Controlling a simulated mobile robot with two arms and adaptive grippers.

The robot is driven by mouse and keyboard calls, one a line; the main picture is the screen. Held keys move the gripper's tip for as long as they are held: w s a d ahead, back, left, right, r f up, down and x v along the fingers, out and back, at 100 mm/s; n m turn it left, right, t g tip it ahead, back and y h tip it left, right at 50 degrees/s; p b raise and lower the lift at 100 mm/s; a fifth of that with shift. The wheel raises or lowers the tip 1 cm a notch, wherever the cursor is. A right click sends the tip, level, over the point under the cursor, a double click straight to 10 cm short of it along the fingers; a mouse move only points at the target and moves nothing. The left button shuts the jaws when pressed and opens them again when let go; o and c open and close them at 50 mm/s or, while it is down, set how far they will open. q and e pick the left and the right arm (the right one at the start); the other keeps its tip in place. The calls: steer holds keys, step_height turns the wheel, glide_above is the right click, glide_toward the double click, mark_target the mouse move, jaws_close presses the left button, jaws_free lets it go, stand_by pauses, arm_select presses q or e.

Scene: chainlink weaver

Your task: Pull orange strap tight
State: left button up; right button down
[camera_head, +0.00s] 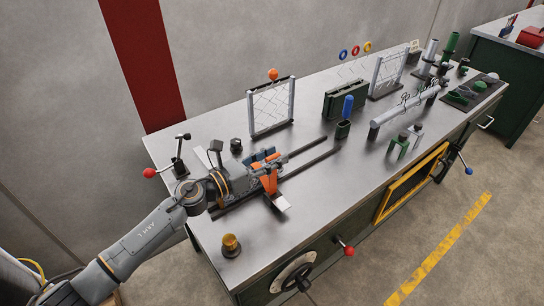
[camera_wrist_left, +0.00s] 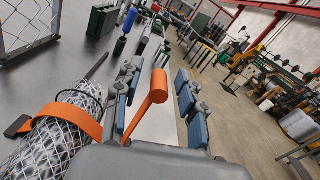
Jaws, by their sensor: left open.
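The orange strap (camera_wrist_left: 62,115) curves over a roll of wire mesh (camera_wrist_left: 52,140) in the left wrist view. An orange bar with a rounded end (camera_wrist_left: 156,88) stands upright to the right of the roll; whether it joins the strap is hidden. My left gripper (camera_wrist_left: 158,76) is open, its blue-padded fingers on either side of this bar, apart from it. In the head view my left gripper (camera_head: 266,159) is over the rails at the near left of the bench, with orange parts (camera_head: 269,182) beside it. The roll is mostly hidden there. My right gripper is out of view.
A red-knobbed lever (camera_head: 180,160) and an amber knob (camera_head: 231,245) stand near my left arm.

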arm_select(q)
steer(key=v, duration=1.2)
steer(key=shift+w, duration=0.1)
